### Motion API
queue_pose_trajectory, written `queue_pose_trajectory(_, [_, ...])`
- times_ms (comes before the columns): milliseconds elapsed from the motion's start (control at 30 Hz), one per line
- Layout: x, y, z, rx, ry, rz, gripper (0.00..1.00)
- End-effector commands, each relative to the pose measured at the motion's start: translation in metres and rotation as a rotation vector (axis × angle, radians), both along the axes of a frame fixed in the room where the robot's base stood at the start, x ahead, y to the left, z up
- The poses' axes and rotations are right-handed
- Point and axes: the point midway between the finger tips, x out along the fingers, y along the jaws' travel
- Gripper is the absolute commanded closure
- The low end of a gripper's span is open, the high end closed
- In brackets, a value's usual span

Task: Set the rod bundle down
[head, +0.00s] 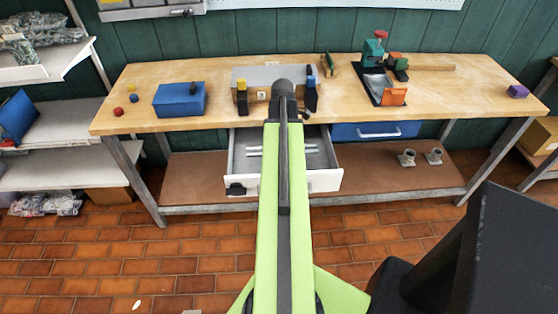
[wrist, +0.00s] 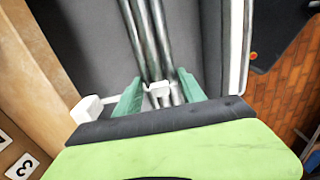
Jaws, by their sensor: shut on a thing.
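The rod bundle (wrist: 147,38) is several long grey metal rods with a white tie around them. It lies between the two teal fingers of my gripper (wrist: 158,92) in the wrist view, and the gripper is shut on it near the tie. In the head view the ends of the rods (head: 298,149) show on both sides of my arm, over the open drawer (head: 321,177). I cannot tell whether the rods touch the drawer floor. My arm hides the gripper in the head view. The drawer's white wall (wrist: 237,45) shows in the wrist view.
The wooden workbench (head: 220,122) above the drawer holds a blue box (head: 180,99), a grey block fixture and a green vise (head: 373,52). A closed blue drawer (head: 347,131) is to the right. Two metal fittings (head: 407,158) stand on the lower shelf.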

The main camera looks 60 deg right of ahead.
Motion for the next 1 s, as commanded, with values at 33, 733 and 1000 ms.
queue_pose_trajectory(33, [0.0, 0.0, 0.001, 0.0, 0.0, 0.0, 1.0])
queue_pose_trajectory(733, [-0.001, -0.001, -0.083, 0.0, 0.0, -0.001, 1.0])
queue_pose_trajectory(1000, [-0.002, -0.001, -0.098, 0.0, 0.0, -0.002, 1.0])
